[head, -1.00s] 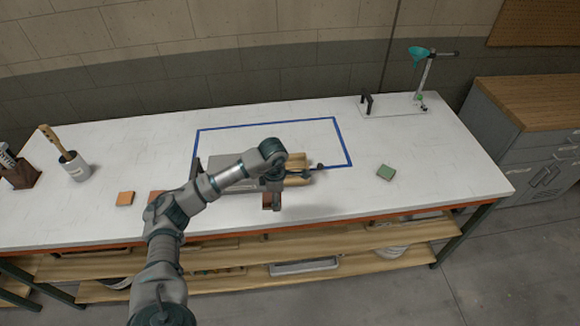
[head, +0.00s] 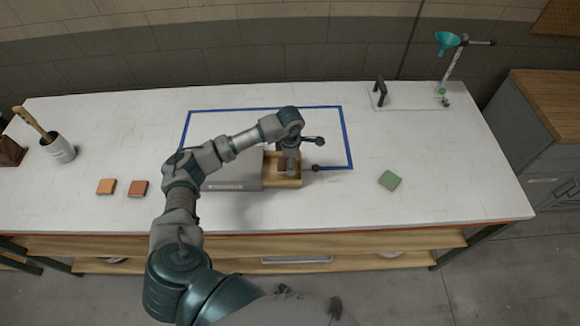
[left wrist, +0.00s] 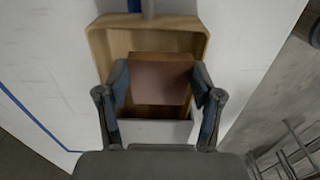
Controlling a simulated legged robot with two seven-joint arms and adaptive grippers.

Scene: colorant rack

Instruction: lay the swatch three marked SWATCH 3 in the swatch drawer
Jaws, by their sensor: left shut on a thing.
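A brownish-red swatch (left wrist: 160,82) is held between the fingers of my left gripper (left wrist: 160,95); no marking on it is readable. In the head view my left gripper (head: 289,164) points down over the open wooden swatch drawer (head: 284,183), which juts from the right side of a grey cabinet (head: 232,178). In the left wrist view the swatch shows within the rim of the drawer (left wrist: 98,50). I cannot tell whether it touches the drawer floor. My right gripper is not in view.
An orange swatch (head: 106,186) and a red-brown swatch (head: 138,188) lie left of the cabinet, a green swatch (head: 390,180) to the right. A cup with a brush (head: 60,150) stands at the left, a funnel stand (head: 450,70) at the back right. The blue-outlined area behind is largely clear.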

